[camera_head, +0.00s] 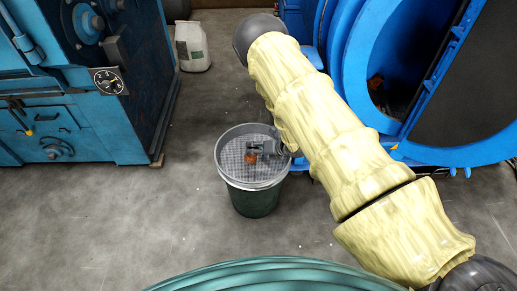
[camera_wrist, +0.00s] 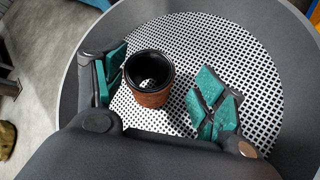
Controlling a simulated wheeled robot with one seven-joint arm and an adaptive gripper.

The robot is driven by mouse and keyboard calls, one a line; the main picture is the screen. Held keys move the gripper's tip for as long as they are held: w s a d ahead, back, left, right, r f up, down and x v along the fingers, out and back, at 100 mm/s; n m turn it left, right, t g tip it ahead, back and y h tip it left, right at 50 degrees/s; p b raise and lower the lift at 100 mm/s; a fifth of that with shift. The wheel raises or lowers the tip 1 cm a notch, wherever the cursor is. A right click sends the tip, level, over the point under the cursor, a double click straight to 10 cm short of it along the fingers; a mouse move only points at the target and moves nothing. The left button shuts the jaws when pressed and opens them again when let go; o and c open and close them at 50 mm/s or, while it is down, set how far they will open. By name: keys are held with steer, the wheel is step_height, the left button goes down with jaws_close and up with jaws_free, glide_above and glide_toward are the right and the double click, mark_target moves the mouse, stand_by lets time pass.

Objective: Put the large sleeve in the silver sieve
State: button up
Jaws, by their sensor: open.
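The large sleeve (camera_wrist: 150,82) is a short rust-brown ring with a dark rim and a hollow middle. It stands upright on the perforated mesh inside the silver sieve (camera_wrist: 255,42). In the head view the sleeve (camera_head: 251,158) shows as a small orange-brown spot inside the sieve (camera_head: 222,150), which rests on top of a dark green bucket (camera_head: 253,201). My gripper (camera_wrist: 158,88) is open, with its green-padded fingers on either side of the sleeve. A gap shows between the sleeve and the right finger; the left finger is close to it, and contact there is unclear.
A blue machine (camera_head: 75,130) stands at the left, and a large blue drum machine (camera_head: 375,95) stands at the right. Open concrete floor lies left of the bucket.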

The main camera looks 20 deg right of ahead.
steer(key=shift+r, duration=0.1)
steer(key=v, duration=1.2)
steer(key=s+a+f+m+g+h, duration=0.15)
steer(key=s+f+m, duration=0.35)
steer(key=s+m, duration=0.5)
steer(key=s+f+m+g+h, duration=0.25)
steer(key=s+f+m, duration=0.25)
steer(key=s+m, duration=0.55)
steer(key=s+a+m+g+h, duration=0.1)
steer(key=s+a+m+g, duration=0.1)
steer(key=s+m, duration=0.5)
steer(key=s+a+r+m+g+h, duration=0.1)
steer(key=s+a+m+g, duration=0.1)
steer(key=s+m, duration=0.6)
steer(key=s+a, duration=0.1)
steer(key=s, duration=0.4)
steer(key=shift+s+p, duration=0.25)
steer(key=shift+p, duration=0.15)
steer(key=shift+r, duration=0.2)
